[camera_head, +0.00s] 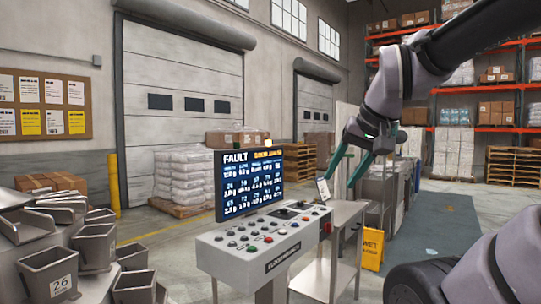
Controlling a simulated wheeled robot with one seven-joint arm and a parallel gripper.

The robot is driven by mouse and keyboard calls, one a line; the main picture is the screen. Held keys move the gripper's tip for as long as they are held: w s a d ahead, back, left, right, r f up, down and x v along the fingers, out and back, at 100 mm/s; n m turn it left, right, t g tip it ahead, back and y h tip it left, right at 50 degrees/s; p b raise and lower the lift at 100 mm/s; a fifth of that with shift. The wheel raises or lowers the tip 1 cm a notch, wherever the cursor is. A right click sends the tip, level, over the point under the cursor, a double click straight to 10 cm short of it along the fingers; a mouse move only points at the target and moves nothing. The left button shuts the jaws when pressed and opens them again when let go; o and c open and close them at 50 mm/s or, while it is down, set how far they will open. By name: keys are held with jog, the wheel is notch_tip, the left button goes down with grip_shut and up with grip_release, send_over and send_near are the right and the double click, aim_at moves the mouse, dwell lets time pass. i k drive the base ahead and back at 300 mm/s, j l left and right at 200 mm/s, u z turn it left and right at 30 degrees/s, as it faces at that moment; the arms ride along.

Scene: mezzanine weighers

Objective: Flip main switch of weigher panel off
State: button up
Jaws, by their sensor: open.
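The weigher panel (233,262) is a grey sloped console with several coloured buttons and knobs on top. A dark screen (248,204) stands behind it and shows "FAULT". A red part (327,227) sits at the console's right end. I cannot tell which control is the main switch. My gripper (341,182) has teal fingers spread apart. It is open and empty, above and behind the right end of the panel, and appears clear of it. A small pale tilted plate (323,189) shows near the left fingertip.
A metal side table (345,212) stands right of the panel. Several grey weigher buckets (50,277) crowd the left. A yellow wet-floor sign (373,248) stands right of the table. Pallets of sacks (184,178) stand behind. Floor at the right is partly open.

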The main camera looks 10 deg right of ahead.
aim_at(328, 225)
jog(key=i+l+u, duration=0.1)
jog(key=i+l, duration=0.15)
jog(key=i+l+u, duration=0.1)
jog(key=l, duration=0.3)
jog(key=i+l+u, duration=0.15)
jog(key=i+l, duration=0.15)
jog(key=i+l+u, duration=0.1)
jog(key=l, duration=0.35)
jog(key=i, duration=0.1)
